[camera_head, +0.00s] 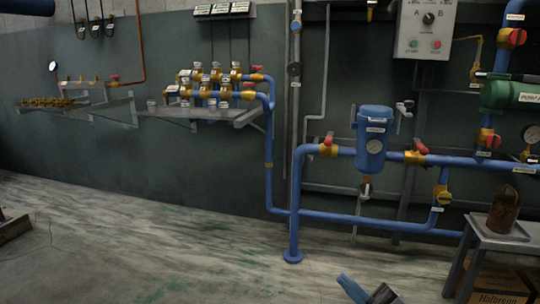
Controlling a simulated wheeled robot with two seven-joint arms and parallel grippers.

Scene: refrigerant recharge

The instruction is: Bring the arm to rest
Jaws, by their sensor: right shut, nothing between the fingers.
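My right gripper (368,291) shows at the bottom edge, right of centre, as a blue piece and a grey piece. It is shut, with nothing held. It is in front of the pale, streaked floor and apart from the pipes and the small table. The rest of my right arm is below the picture. My left gripper is not in view.
Blue piping (294,215) with a blue filter housing (372,138) runs along the wall. A small table (484,236) at the right carries a rusty brown container (504,211); a cardboard box (502,284) is below. The floor (160,250) at centre left is clear.

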